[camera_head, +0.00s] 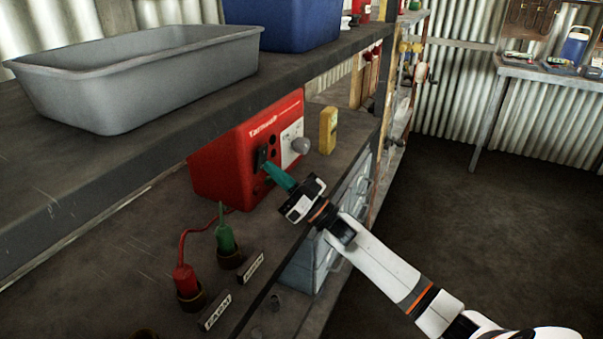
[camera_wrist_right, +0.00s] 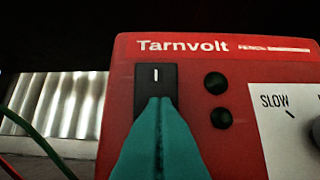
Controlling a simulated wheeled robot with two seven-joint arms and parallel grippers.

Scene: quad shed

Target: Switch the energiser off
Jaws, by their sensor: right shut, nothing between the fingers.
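The energiser (camera_head: 229,172) is a red box marked "Tarnvolt" on the lower shelf, under the upper shelf. In the right wrist view the energiser (camera_wrist_right: 125,75) fills most of the picture. Its black rocker switch (camera_wrist_right: 156,76) shows a white line mark at the top; its lower part is hidden behind my fingers. My right gripper (camera_head: 266,165), with teal fingers, is shut and empty, its tips at the switch. The right wrist view shows the fingertips (camera_wrist_right: 160,101) over the switch's lower part; I cannot tell whether they touch. My left gripper is not in view.
A grey knob (camera_head: 300,145) and yellow block (camera_head: 328,130) are right of the switch. Red (camera_head: 186,281) and green (camera_head: 225,240) plugs stand in front, near an "EARTH" label (camera_head: 215,311). A grey tub (camera_head: 140,80) and blue crate (camera_head: 285,22) sit above. Floor at right is clear.

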